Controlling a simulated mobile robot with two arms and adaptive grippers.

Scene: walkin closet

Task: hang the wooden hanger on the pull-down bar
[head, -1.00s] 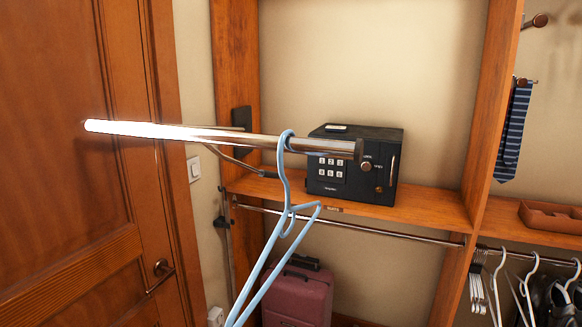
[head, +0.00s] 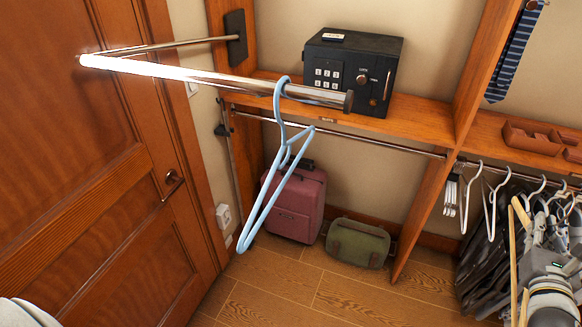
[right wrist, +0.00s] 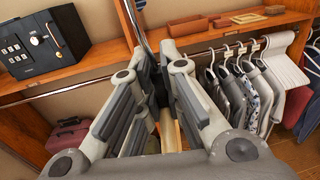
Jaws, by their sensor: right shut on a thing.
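The pull-down bar (head: 200,78) is a shiny metal rod that sticks out from the left of the closet, lowered in front of the shelf. A light blue hanger (head: 262,215) hangs from it near its right end. My right gripper (head: 543,262) is at the lower right, well to the right of the bar and below it. It is shut on the wooden hanger (head: 518,225), whose pale wood shows beside the fingers. In the right wrist view a piece of pale wood (right wrist: 169,132) shows between the fingers; the rest is hidden. My left gripper is not in view.
A black safe (head: 350,70) sits on the shelf behind the bar. A fixed rail with white hangers (head: 480,195) and clothes (right wrist: 235,90) is close to my right gripper. A red suitcase (head: 295,205) and a green bag (head: 357,243) stand on the floor. A door (head: 90,190) is at left.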

